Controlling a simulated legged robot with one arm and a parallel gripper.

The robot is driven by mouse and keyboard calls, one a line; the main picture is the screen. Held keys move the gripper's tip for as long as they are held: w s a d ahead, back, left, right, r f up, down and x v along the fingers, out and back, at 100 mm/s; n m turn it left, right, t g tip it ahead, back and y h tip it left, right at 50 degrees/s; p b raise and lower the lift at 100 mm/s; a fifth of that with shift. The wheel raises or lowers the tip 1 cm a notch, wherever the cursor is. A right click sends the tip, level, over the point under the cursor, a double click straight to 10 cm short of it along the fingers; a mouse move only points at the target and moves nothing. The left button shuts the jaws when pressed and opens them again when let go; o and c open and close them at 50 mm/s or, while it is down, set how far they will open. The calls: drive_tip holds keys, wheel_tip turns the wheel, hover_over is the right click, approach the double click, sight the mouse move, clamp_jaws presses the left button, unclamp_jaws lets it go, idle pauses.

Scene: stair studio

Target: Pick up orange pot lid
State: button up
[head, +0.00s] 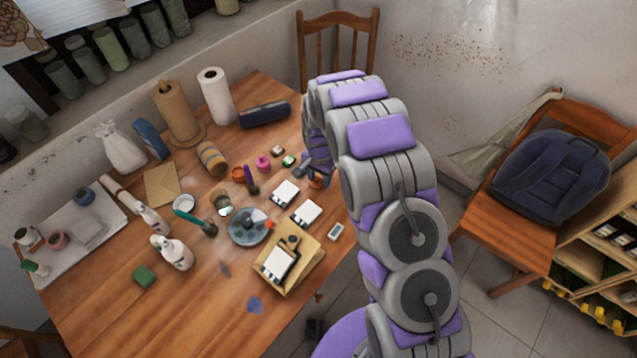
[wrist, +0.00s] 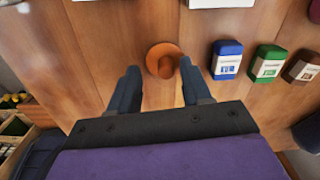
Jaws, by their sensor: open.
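The orange pot lid (wrist: 164,58) is a small round disc with a raised grip, lying on the wooden table. In the wrist view it sits between the tips of my gripper (wrist: 159,69), whose two blue-grey fingers are apart, one on each side. I cannot tell how high the fingers are above the table. In the head view the lid (head: 316,182) shows in part at the right side of the table, just below my gripper (head: 314,165), and my arm hides part of that area.
Blue (wrist: 227,58), green (wrist: 268,62) and brown (wrist: 304,68) paint blocks lie right of the lid in the wrist view. A chair with a backpack (head: 553,172) stands at right.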

drive_tip(key=shift+a, duration=0.85)
drive_tip(key=c, duration=0.5)
drive_tip(key=shift+d, duration=0.3)
drive_tip(key=c, duration=0.3)
drive_tip(key=shift+d, duration=0.3)
clamp_jaws()
drive_tip(key=shift+a, duration=0.15)
